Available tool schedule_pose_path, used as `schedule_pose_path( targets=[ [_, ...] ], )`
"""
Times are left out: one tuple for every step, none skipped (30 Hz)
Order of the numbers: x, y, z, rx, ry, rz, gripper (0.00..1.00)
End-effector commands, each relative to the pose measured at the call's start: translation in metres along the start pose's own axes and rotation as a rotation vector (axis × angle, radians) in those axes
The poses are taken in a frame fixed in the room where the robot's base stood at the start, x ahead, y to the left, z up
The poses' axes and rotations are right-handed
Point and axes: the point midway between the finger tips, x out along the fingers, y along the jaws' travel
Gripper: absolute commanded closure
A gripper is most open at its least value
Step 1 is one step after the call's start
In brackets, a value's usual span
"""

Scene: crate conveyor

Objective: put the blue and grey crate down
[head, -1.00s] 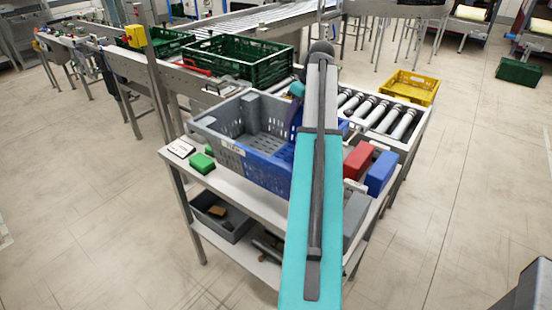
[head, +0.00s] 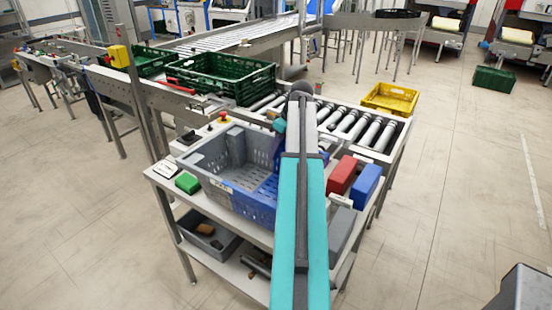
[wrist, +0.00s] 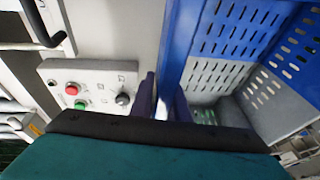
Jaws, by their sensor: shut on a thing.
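The blue and grey crate (head: 213,165) is upright over the table, its grey part on the left and its blue part on the right. My arm covers part of its right side in the head view. In the wrist view its blue wall (wrist: 180,45) runs up beside my gripper (wrist: 166,100). The dark purple fingers are shut on this wall at its rim. The fingers are mostly hidden behind my arm in the head view. I cannot tell whether the crate's base touches the table top.
The table (head: 160,183) holds a green block (head: 188,183), a red box (head: 341,174) and a blue box (head: 366,185). A control box (wrist: 95,85) with buttons lies beside the gripper. A roller conveyor (head: 350,125) with a yellow crate (head: 390,99) stands behind.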

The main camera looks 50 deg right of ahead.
Motion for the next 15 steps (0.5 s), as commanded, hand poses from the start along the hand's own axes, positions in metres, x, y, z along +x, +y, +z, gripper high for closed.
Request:
schedule_pose_path(
  targets=[
    [-0.001,0.000,-0.001,0.000,0.001,-0.001,1.00],
    [-0.001,0.000,-0.001,0.000,0.001,-0.001,1.00],
    [-0.001,-0.001,-0.001,0.000,0.001,-0.001,1.00],
    [-0.001,-0.001,-0.001,0.000,0.001,-0.001,1.00],
    [-0.001,-0.001,-0.001,0.000,0.001,-0.001,1.00],
    [-0.001,-0.001,-0.001,0.000,0.001,-0.001,1.00],
    [0.000,-0.001,-0.001,0.000,0.001,-0.001,1.00],
    [0.000,-0.001,-0.001,0.000,0.001,-0.002,1.00],
    [0.001,-0.001,0.000,0.000,0.001,-0.002,1.00],
    [0.002,0.000,0.000,0.000,0.001,-0.002,1.00],
    [0.003,0.000,0.001,0.000,0.001,-0.002,1.00],
    [0.006,0.000,0.001,0.000,0.001,-0.002,1.00],
    [0.008,0.000,0.002,0.001,0.001,-0.002,1.00],
    [0.010,0.001,0.003,0.000,0.001,-0.002,1.00],
    [0.013,0.001,0.004,0.001,0.000,-0.003,1.00]
  ],
)
